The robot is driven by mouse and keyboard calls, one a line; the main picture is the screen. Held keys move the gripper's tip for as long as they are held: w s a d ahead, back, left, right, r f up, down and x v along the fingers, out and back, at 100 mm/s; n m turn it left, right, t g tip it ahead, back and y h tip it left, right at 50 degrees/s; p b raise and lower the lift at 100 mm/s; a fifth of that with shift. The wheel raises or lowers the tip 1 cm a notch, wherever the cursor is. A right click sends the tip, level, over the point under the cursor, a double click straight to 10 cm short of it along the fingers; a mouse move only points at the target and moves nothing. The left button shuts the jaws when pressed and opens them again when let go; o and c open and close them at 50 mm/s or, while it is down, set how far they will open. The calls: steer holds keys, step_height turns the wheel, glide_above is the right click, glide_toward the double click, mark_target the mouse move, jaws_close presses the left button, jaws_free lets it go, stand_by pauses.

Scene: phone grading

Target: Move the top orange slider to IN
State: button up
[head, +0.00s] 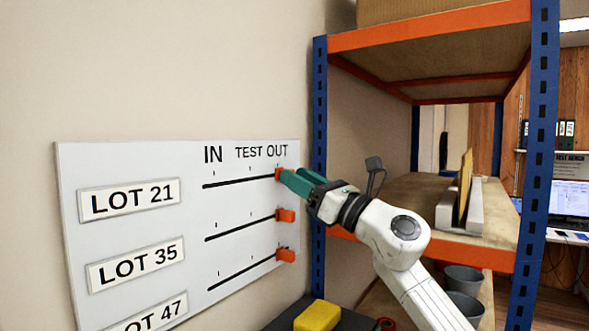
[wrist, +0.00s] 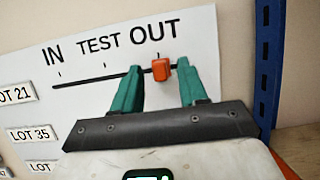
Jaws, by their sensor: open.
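The top orange slider (head: 279,173) sits at the OUT end of its black slot in the LOT 21 row of the white board (head: 150,225). It also shows in the wrist view (wrist: 160,69), between the two green fingers. My gripper (head: 300,180) is open at the right end of the top row; in the wrist view its fingers (wrist: 162,85) stand apart on either side of the slider, with gaps visible. The IN mark is at the left end of the slot (wrist: 85,81). The left finger overlaps part of the slot in the wrist view.
Two more orange sliders, the middle (head: 286,215) and the lower (head: 286,255), sit at the right ends of their slots. A blue and orange shelf (head: 430,38) stands close on the right. A yellow sponge (head: 317,316) lies below. The top slot is clear leftward.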

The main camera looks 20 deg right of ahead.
steer(key=shift+x, duration=0.9)
jaws_close()
